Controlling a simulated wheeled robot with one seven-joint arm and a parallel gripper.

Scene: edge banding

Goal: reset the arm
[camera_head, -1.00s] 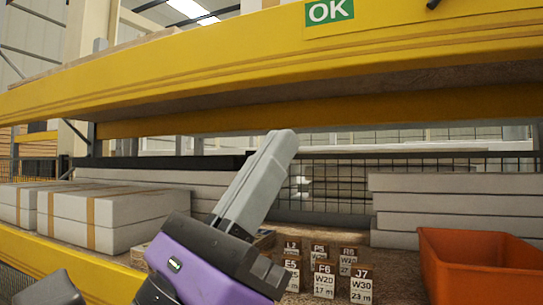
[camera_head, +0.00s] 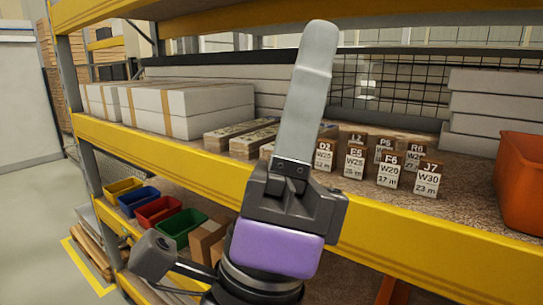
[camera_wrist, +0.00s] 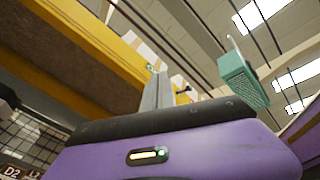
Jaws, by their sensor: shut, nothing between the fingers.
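My gripper (camera_head: 316,50) points upward in the middle of the head view, in front of the yellow-edged shelf. Its grey fingers are together with nothing between them. Its black and purple body shows below the fingers. In the wrist view my gripper (camera_wrist: 161,76) points up toward the roof and the yellow beam. The fingers hide part of the shelf behind them. The gripper appears apart from the labelled blocks (camera_head: 389,170) on the shelf.
An orange bin (camera_head: 524,185) stands at the shelf's right. White boxes (camera_head: 190,108) with brown straps lie at the left. White boards (camera_head: 490,105) are stacked at the right. Coloured bins (camera_head: 158,209) sit on the lower shelf. Floor (camera_head: 35,215) at the left is clear.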

